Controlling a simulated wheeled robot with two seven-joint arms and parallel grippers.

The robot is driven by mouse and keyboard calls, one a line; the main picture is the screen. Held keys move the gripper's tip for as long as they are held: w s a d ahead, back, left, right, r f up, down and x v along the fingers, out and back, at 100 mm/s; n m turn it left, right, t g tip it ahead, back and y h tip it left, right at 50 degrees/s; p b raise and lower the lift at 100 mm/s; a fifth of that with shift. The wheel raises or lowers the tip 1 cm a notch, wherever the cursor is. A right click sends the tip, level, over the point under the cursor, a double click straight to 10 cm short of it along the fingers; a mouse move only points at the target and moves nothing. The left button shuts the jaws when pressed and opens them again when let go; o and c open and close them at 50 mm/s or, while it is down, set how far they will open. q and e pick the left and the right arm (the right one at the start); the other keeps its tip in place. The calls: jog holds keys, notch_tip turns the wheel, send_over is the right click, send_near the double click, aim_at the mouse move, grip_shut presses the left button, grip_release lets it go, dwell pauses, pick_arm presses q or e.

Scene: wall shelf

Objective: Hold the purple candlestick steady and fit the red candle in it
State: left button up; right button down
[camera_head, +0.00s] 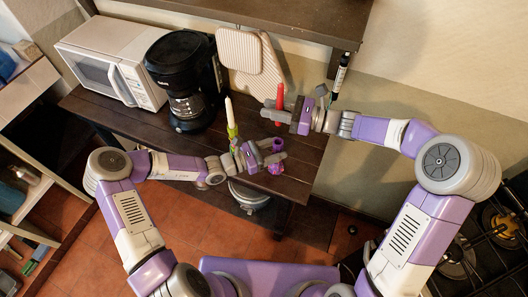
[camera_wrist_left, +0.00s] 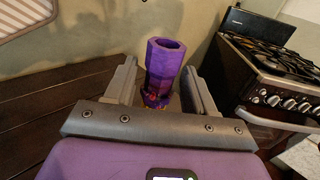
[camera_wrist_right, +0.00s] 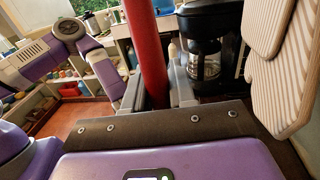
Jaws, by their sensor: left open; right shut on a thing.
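The purple candlestick (camera_head: 277,145) stands upright near the front right of the dark wooden table. In the left wrist view the candlestick (camera_wrist_left: 163,68) shows an open socket at its top and stands between my left fingers. My left gripper (camera_head: 274,157) is open around it, with visible gaps at both sides. My right gripper (camera_head: 279,113) is shut on the red candle (camera_head: 280,92), which is held roughly upright behind the candlestick, apart from it. The red candle (camera_wrist_right: 146,45) also shows between the fingers in the right wrist view. Its lower end is hidden.
The coffee maker (camera_head: 186,78), microwave (camera_head: 110,62) and striped boards (camera_head: 240,52) stand at the back. A dark bottle-like object (camera_head: 341,72) is near the upper shelf (camera_head: 270,14).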

pick_arm(q)
jog(key=shift+w+d, duration=0.2)
jog(key=shift+d, duration=0.3)
grip_shut()
pick_arm(e)
jog(key=shift+w+d+f+m+t+h, duration=0.15)
jog(key=shift+f+m+t, duration=0.3)
jog(key=shift+f, duration=0.85)
jog(key=shift+s+f+m+t+h, duration=0.15)
jog(key=shift+f+t, duration=0.4)
jog(key=shift+f, duration=0.7)
jog(key=shift+w+d+f+m+t+h, duration=0.1)
jog(key=shift+f+m+t, duration=0.35)
jog(key=shift+f, duration=0.85)
